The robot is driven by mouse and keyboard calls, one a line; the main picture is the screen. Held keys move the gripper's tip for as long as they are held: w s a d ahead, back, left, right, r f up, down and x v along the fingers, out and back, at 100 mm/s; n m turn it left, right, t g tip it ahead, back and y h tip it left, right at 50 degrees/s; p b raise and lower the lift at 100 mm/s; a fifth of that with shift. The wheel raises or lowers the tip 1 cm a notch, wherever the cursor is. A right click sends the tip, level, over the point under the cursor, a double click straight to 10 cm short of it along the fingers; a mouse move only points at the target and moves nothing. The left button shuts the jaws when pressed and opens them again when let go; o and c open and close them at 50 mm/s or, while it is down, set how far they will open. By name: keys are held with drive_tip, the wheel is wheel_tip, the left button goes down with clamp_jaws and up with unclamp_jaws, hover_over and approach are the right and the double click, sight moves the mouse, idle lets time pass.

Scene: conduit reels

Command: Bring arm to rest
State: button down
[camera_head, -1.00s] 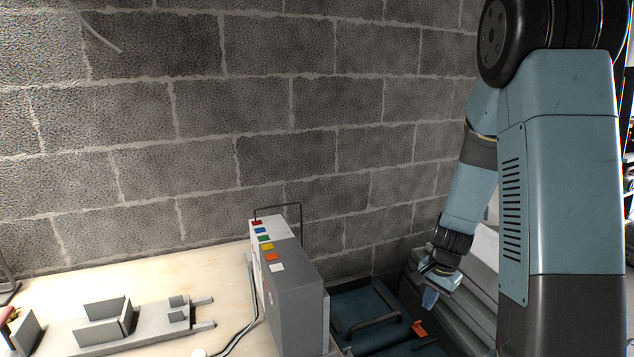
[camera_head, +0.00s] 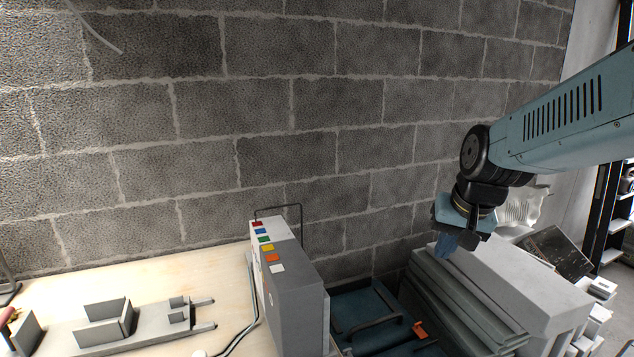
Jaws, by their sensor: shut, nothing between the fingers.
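My gripper (camera_head: 446,246) is at the right of the head view, at the end of my blue-grey arm, which reaches in from the right edge. It points down and slightly left, in front of the block wall and above the grey stacked panels. Its fingers look closed, with nothing seen held between them. The fingertips are small and dark in this view.
A grey box (camera_head: 298,299) with coloured squares and a wire handle stands on the wooden bench (camera_head: 170,275). Left of it lies a grey fixture (camera_head: 105,325). A dark blue case (camera_head: 365,308) sits below my gripper's left. Grey panels (camera_head: 500,290) and shelving (camera_head: 615,215) are at the right.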

drive_tip(key=s+r+n+t+h, duration=0.1)
drive_tip(key=s+r+n, duration=0.1)
drive_tip(key=s+r, duration=0.4)
drive_tip(key=s, duration=0.3)
drive_tip(key=shift+s+a+n+t, duration=0.2)
drive_tip(key=shift+n+t, duration=0.1)
drive_tip(key=shift+n, duration=0.1)
idle(0.4)
